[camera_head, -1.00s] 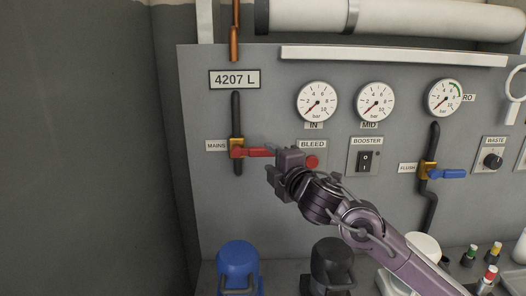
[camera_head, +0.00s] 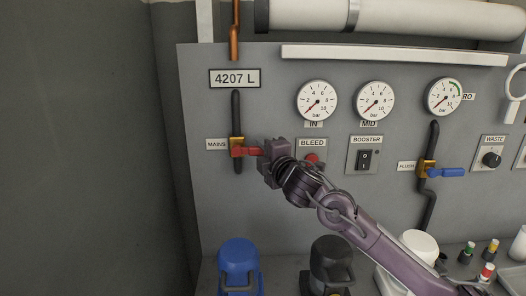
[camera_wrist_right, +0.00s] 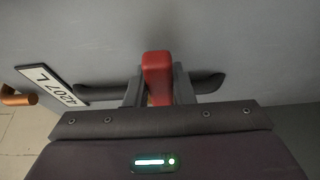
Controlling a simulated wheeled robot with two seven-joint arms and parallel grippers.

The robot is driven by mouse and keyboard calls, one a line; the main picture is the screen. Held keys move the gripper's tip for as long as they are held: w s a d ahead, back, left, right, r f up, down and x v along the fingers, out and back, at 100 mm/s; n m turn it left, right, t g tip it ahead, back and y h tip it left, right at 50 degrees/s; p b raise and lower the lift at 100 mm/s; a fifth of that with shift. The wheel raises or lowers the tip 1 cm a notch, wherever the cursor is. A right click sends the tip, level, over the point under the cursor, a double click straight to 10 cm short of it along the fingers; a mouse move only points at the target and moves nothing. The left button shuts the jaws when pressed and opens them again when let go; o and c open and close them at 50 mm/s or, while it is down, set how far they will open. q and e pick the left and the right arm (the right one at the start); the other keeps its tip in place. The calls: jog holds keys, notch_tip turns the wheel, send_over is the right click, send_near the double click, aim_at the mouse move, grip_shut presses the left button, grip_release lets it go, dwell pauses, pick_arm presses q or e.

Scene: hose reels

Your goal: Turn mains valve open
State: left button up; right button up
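The mains valve has a brass body (camera_head: 237,147) on a dark vertical pipe and a red lever (camera_head: 250,151) pointing right, roughly level. My right gripper (camera_head: 268,157) is at the lever's outer end and hides that end in the head view. In the right wrist view the red lever (camera_wrist_right: 158,78) lies between the two fingers of my right gripper (camera_wrist_right: 158,88), one finger on each side. The fingers are very close to the lever; whether they press on it cannot be told. My left gripper is not in view.
The red bleed button (camera_head: 312,158) is just right of my gripper, partly behind the arm. The booster switch (camera_head: 364,160) and blue flush lever (camera_head: 446,172) are farther right. A blue container (camera_head: 238,258) and a dark one (camera_head: 331,262) stand below.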

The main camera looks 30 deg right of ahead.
grip_shut()
jog(key=shift+r, duration=0.1)
